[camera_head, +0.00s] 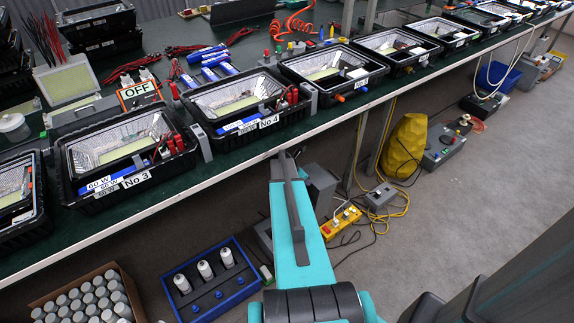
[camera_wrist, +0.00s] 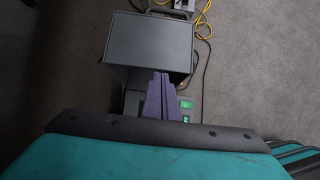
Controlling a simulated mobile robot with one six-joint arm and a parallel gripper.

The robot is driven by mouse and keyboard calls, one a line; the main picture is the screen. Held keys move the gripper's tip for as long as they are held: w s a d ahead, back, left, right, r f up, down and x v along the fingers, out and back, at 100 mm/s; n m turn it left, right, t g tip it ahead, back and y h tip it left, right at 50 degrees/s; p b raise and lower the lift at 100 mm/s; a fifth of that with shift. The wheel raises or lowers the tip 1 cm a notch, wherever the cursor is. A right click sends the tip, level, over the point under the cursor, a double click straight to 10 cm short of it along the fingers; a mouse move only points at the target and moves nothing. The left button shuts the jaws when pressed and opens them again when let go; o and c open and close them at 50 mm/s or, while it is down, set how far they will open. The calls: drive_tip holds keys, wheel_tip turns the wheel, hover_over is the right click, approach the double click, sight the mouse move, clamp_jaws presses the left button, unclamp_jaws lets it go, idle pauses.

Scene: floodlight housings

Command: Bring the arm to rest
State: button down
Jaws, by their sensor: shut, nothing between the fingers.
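My teal arm (camera_head: 292,225) reaches forward from the bottom centre of the head view, in front of the workbench edge. In the wrist view my gripper (camera_wrist: 161,76) has its two purple-grey fingers together and empty. The fingers point over a dark grey box (camera_wrist: 150,45) on the floor. I see nothing held, and no contact with the box is clear.
The long workbench (camera_head: 235,150) carries a row of open floodlight housings, among them one marked No 3 (camera_head: 120,150) and one marked No 4 (camera_head: 240,100). Below are a blue tray (camera_head: 212,285), a carton of cans (camera_head: 85,297) and a yellow power strip (camera_head: 342,222).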

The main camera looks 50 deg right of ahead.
drive_tip(key=a+f+m+y+p, duration=0.2)
drive_tip(key=a+f+m, duration=0.1)
drive_tip(key=a, duration=1.2)
drive_tip(key=a+f+m+y+p, duration=0.1)
drive_tip(key=a+f+m+p, duration=0.2)
drive_tip(key=a, duration=1.2)
drive_tip(key=s+a+m+g+y+p, duration=0.1)
drive_tip(key=s+a+m, duration=0.2)
drive_tip(key=s+a, duration=0.2)
drive_tip(key=s+a+m+g+y, duration=0.1)
drive_tip(key=s+a+m, duration=0.2)
drive_tip(key=a, duration=0.9)
drive_tip(key=s+a+r+m+g+y+p, duration=0.1)
drive_tip(key=s+a+m, duration=0.2)
drive_tip(key=s+a, duration=0.4)
drive_tip(key=shift+a+g+p, duration=0.3)
drive_tip(key=shift+a+p, duration=0.05)
drive_tip(key=shift+a, duration=0.45)
drive_tip(key=shift+s, duration=0.2)
